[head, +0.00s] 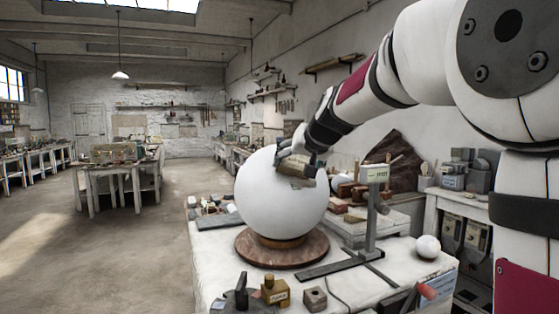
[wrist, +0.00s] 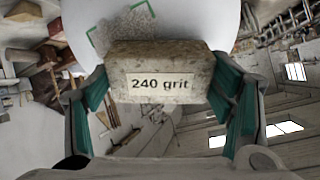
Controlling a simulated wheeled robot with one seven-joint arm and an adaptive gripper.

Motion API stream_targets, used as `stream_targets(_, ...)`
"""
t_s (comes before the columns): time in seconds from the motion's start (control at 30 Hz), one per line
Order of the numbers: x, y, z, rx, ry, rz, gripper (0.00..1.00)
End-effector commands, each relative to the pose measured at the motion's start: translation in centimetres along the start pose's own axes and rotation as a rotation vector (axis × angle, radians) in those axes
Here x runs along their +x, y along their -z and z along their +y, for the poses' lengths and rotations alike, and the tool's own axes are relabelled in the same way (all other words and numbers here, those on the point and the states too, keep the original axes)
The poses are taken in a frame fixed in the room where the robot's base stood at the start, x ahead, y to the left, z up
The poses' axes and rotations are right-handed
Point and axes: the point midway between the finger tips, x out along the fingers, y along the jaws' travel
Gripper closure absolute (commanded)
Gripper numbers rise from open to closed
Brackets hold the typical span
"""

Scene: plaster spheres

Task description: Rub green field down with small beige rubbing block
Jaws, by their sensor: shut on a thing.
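A large white plaster sphere (head: 275,205) sits on a round brown wooden base on the white-covered table. My gripper (head: 298,163) is at the sphere's upper right and is shut on a small beige rubbing block (wrist: 160,72). The block's label reads "240 grit" in the wrist view, and the green-padded fingers grip its two sides. Green corner marks of the field (wrist: 92,39) show on the sphere (wrist: 85,18) just beyond the block. The block hides part of the field. I cannot tell whether the block touches the sphere.
A grey metal stand (head: 371,225) with a small sign stands right of the sphere. A small white ball (head: 428,247) lies near the table's right edge. A tan labelled block (head: 275,291) and a grey-brown block (head: 315,299) stand in front. Tools and pieces clutter the table behind.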

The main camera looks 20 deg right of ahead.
Motion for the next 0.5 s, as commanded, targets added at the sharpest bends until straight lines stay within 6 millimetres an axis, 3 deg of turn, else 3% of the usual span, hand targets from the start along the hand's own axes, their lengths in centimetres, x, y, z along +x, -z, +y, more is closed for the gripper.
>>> stream_targets(0.23, 0.0, 0.1, -0.9, 0.0, 0.001, 0.002, 0.56)
stream_targets(0.5, 0.3, 0.0, 0.2, 0.001, -0.001, 0.003, 0.56)
